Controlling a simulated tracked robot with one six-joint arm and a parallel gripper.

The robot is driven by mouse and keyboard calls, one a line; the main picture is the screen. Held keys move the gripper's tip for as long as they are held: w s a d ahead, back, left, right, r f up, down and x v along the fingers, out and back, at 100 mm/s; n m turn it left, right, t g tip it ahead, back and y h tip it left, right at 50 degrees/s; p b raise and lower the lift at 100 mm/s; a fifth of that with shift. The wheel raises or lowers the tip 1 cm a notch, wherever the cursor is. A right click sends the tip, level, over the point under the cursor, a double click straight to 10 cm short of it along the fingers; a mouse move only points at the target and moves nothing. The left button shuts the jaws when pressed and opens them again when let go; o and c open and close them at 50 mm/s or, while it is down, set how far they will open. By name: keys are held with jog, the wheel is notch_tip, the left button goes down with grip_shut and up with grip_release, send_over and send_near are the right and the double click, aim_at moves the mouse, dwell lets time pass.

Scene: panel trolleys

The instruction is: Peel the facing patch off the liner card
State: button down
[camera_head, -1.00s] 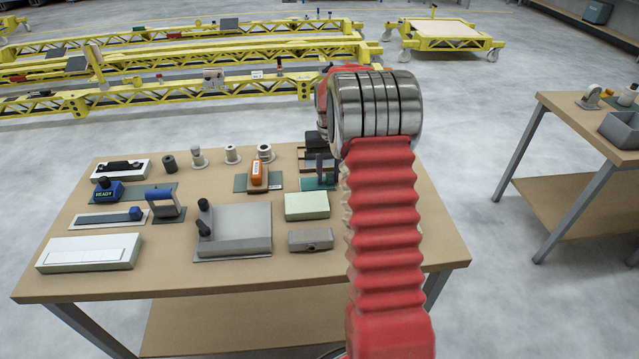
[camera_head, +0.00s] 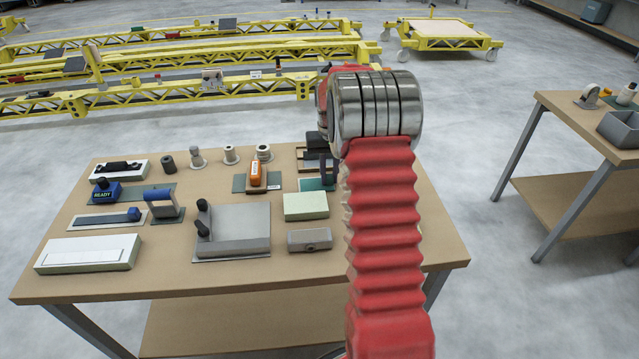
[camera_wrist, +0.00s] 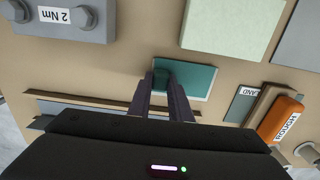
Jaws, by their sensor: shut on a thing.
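The liner card is a flat teal sheet with a pale edge. It lies on the bench in the wrist view (camera_wrist: 199,80) and shows partly in the head view (camera_head: 316,185). My gripper (camera_wrist: 164,84) is over the card's left part, its two dark fingers pointing down at it. A darker teal area, seemingly the facing patch (camera_wrist: 163,76), shows between the fingertips, and the gripper is shut on it. Whether the patch is still stuck to the card is too small to tell. In the head view my arm hides part of this area.
A pale green block (camera_head: 306,206) and a grey block (camera_head: 310,239) lie in front of the card. An orange-topped tool (camera_head: 258,173) stands on a board to the left. A brown tray (camera_head: 309,153) is behind. Bare bench shows between them.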

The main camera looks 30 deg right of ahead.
jog(key=shift+w+r, duration=0.1)
jog(key=shift+r, duration=0.55)
jog(key=shift+r, duration=0.1)
jog(key=shift+r, duration=0.15)
notch_tip(320, 180, up, 7)
jog(key=a, duration=0.2)
jog(key=shift+w, duration=0.45)
dwell(0.4)
jog(key=shift+r, duration=2.9)
